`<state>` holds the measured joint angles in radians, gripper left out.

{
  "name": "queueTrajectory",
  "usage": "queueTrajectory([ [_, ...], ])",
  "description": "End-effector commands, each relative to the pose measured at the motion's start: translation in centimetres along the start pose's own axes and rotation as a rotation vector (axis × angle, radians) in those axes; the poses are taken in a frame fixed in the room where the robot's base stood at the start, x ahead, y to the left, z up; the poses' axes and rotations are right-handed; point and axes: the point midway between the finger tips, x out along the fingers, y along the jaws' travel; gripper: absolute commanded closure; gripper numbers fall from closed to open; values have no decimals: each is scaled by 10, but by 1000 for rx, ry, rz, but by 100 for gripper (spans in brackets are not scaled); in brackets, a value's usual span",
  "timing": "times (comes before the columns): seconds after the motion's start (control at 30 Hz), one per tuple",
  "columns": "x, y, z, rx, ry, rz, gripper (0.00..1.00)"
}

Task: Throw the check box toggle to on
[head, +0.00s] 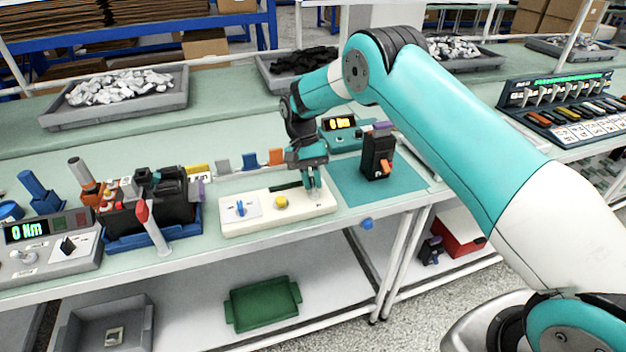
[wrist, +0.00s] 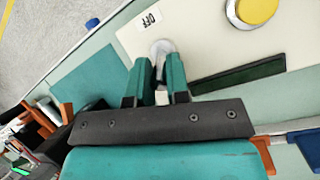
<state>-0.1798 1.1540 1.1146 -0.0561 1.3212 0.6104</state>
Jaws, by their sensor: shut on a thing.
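The check box (head: 262,222) is a long cream-white box near the front edge of the bench; it also shows in the wrist view (wrist: 205,50). It carries a yellow button (head: 281,202), a blue knob (head: 240,208) and a dark green strip. My gripper (head: 313,188) is over the box's right end. In the wrist view, my gripper (wrist: 160,62) has its two teal fingers shut on the toggle, whose round pale base (wrist: 162,46) shows at the fingertips beside an "OFF" label (wrist: 151,18). The fingers hide most of the lever, so its tilt cannot be told.
A teal mat (head: 350,190) with a black breaker (head: 378,157) lies right of the box. A blue tray (head: 150,238) of black parts and a grey meter unit (head: 50,262) stand to the left. Small coloured clips line the back of the box.

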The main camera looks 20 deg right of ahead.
Motion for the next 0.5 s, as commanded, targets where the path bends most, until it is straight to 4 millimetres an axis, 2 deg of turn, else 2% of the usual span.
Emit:
queueTrajectory([
  [0.5, 0, -1, -2, -2, -41, 17, 100],
])
